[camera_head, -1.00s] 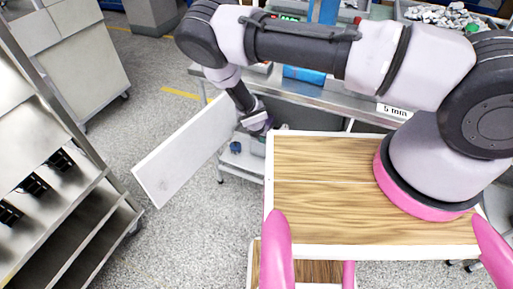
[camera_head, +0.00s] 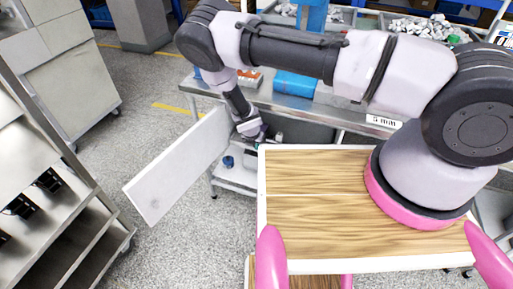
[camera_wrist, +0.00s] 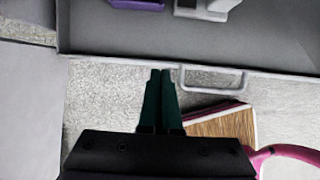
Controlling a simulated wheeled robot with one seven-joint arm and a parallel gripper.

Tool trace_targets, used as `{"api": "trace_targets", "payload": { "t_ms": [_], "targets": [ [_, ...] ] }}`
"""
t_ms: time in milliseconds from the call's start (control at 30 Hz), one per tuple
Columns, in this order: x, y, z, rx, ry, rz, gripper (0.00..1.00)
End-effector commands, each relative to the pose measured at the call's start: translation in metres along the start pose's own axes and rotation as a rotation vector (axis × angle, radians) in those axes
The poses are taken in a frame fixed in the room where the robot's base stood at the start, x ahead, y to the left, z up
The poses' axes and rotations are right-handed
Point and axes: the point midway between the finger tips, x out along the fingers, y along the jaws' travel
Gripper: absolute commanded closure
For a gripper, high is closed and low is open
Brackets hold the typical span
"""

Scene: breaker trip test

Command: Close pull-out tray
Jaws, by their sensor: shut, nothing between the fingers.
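The pull-out tray (camera_wrist: 130,50) crosses the top of the wrist view as a grey tray with a raised front edge. A bar handle (camera_wrist: 215,82) is on its front. A purple item (camera_wrist: 136,4) and a pale grey item (camera_wrist: 205,8) sit inside, cut off by the frame. My gripper (camera_wrist: 160,72) is shut and empty, its dark green fingertips just left of the handle, near the tray's front edge; contact cannot be told. In the head view my gripper (camera_head: 262,137) is beside a white panel (camera_head: 180,165), and the tray is not clearly distinguishable.
A metal workbench (camera_head: 330,105) stands behind my gripper, with a blue box (camera_head: 295,84) and bins of small parts. A low shelf (camera_head: 240,178) holds a small blue item. A metal rack (camera_head: 60,220) stands at left. Speckled floor is free between rack and panel.

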Motion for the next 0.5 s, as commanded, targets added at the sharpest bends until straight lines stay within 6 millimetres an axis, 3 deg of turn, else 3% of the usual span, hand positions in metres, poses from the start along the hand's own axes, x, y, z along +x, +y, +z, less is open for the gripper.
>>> {"api": "trace_targets", "payload": {
  "t_ms": [300,500],
  "targets": [
    [-0.026,0.001,-0.067,-0.007,0.001,0.000,1.00],
    [-0.038,0.000,-0.098,-0.004,0.000,0.001,1.00]
  ]
}}
